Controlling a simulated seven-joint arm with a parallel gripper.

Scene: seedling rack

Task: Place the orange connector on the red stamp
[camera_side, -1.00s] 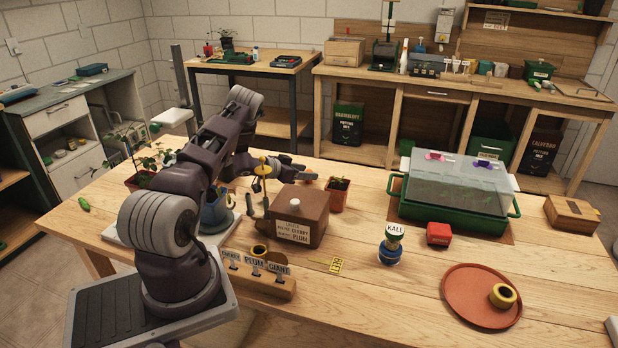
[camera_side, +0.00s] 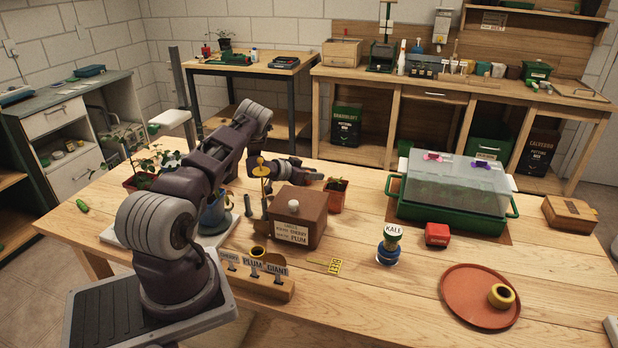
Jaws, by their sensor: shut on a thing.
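The red stamp (camera_side: 437,234) appears as a small red block on the table, in front of the green propagator and right of a labelled stamp. My gripper (camera_side: 313,176) is at the end of my arm, behind the brown box and left of the small potted seedling. It is small and partly hidden. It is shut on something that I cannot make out. I cannot pick out an orange connector anywhere. My gripper is well to the left of the red stamp and apart from it.
A brown box (camera_side: 298,222) with a white knob stands in front of my gripper. A seedling pot (camera_side: 336,197) is close on its right. An orange-red saucer (camera_side: 464,310) lies front right.

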